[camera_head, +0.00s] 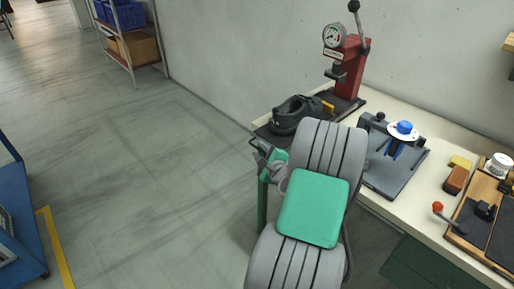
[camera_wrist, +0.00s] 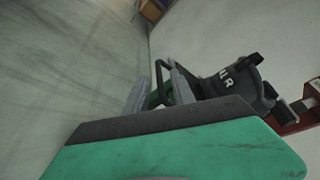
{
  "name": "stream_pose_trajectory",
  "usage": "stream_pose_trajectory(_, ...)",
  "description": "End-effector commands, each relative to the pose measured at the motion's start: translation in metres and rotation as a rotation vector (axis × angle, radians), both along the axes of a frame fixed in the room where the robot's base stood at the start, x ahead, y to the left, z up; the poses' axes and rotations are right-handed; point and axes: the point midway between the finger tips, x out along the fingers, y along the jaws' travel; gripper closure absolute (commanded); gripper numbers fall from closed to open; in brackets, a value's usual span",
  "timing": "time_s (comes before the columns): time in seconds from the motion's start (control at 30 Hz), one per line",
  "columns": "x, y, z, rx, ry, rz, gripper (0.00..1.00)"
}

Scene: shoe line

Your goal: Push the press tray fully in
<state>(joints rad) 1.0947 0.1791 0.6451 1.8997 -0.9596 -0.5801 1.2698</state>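The press tray (camera_head: 267,134) is a dark flat plate carrying a black shoe (camera_head: 290,114), sticking out at the bench's left end. The red press (camera_head: 350,68) stands behind it with a gauge and a lever. The tray's black loop handle (camera_wrist: 158,82) shows in the wrist view. My gripper (camera_head: 266,160) is at the handle end of the tray. In the wrist view its two grey fingers (camera_wrist: 160,92) are apart, with the handle showing between or just beyond them; I cannot tell whether they touch it. The shoe (camera_wrist: 236,80) shows to the right there.
The cream bench (camera_head: 410,200) runs along the wall. It holds a grey fixture (camera_head: 394,170) with a blue-topped part and a wooden board (camera_head: 480,225) with a red-knobbed lever. A blue cart (camera_head: 18,215) stands at left. The floor between is clear.

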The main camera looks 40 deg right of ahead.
Motion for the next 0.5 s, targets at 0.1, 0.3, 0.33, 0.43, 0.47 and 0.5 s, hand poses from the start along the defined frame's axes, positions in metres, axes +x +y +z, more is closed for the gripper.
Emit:
stream_pose_trajectory(0.1,0.018,-0.005,-0.004,-0.002,0.002,0.004,0.69)
stream_pose_trajectory(0.3,0.026,-0.008,-0.006,-0.002,0.002,0.001,0.69)
stream_pose_trajectory(0.33,0.026,-0.008,-0.006,-0.002,0.002,0.001,0.69)
stream_pose_trajectory(0.43,0.026,-0.008,-0.006,-0.003,0.002,0.001,0.69)
stream_pose_trajectory(0.47,0.026,-0.008,-0.006,-0.003,0.002,0.001,0.71)
stream_pose_trajectory(0.5,0.026,-0.008,-0.006,-0.003,0.002,0.001,0.74)
